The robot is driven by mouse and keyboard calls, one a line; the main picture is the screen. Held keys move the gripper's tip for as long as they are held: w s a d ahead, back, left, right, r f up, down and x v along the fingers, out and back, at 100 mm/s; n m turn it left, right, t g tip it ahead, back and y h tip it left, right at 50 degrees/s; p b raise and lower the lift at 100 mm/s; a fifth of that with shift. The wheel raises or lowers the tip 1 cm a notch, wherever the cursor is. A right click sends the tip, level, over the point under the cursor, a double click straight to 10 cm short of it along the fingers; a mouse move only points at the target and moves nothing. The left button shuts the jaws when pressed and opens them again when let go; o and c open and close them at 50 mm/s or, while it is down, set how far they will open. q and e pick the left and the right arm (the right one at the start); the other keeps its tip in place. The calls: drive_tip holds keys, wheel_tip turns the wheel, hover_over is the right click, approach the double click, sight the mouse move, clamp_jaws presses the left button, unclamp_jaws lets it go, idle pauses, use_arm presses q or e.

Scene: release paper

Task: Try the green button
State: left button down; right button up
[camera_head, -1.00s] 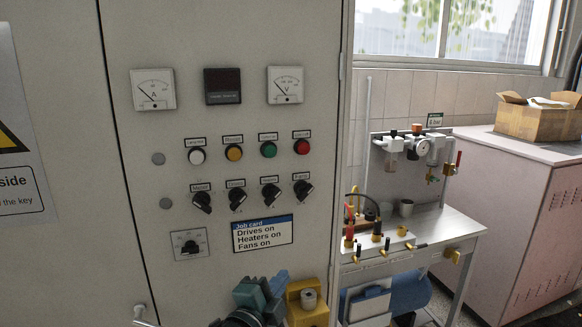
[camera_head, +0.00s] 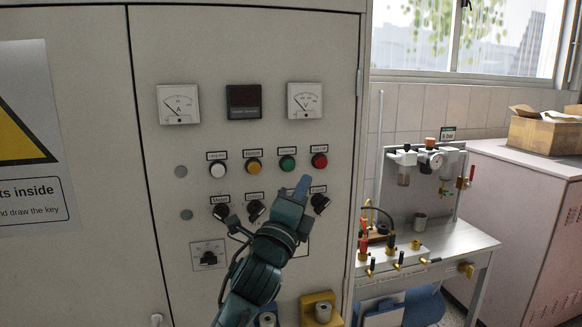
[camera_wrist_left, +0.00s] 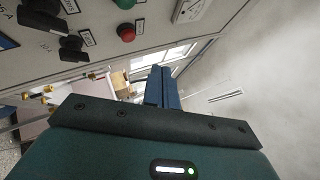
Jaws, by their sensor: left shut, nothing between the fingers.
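The green button (camera_head: 287,163) is in the upper row on the grey cabinet door (camera_head: 250,50), between the amber button (camera_head: 254,167) and the red button (camera_head: 320,160). My left gripper (camera_head: 303,185) is shut and empty. In the head view its tips appear just below and right of the green button, below the red one; I cannot tell the gap to the panel. In the left wrist view the shut fingers (camera_wrist_left: 159,86) point past the panel, with the green button (camera_wrist_left: 125,3) cut by the top edge and the red button (camera_wrist_left: 126,32) nearer. My right gripper is not in view.
Black rotary switches (camera_head: 256,210) sit below the buttons, partly behind my left arm. Two meters (camera_head: 178,104) and a dark display (camera_head: 244,102) are above. A workbench (camera_head: 440,245) with fittings and a pink cabinet (camera_head: 520,215) stand to the right.

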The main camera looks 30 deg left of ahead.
sight(289, 165)
use_arm(q)
drive_tip(key=shift+a, duration=0.1)
drive_tip(key=w+a, duration=0.2)
drive_tip(key=a, duration=0.1)
drive_tip(key=w+a, duration=0.3)
drive_tip(key=shift+w+a, duration=0.25)
drive_tip(key=shift+w, duration=0.1)
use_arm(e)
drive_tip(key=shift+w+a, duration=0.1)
use_arm(q)
drive_tip(key=shift+w+a, duration=0.15)
idle(1.8)
drive_tip(key=shift+w+a, duration=0.15)
drive_tip(key=shift+a, duration=0.05)
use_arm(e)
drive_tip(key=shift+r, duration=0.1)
use_arm(q)
drive_tip(key=shift+w+a, duration=0.3)
drive_tip(key=shift+a, duration=0.05)
idle(0.9)
drive_tip(key=shift+s+d, duration=0.6)
drive_tip(key=shift+d, duration=0.05)
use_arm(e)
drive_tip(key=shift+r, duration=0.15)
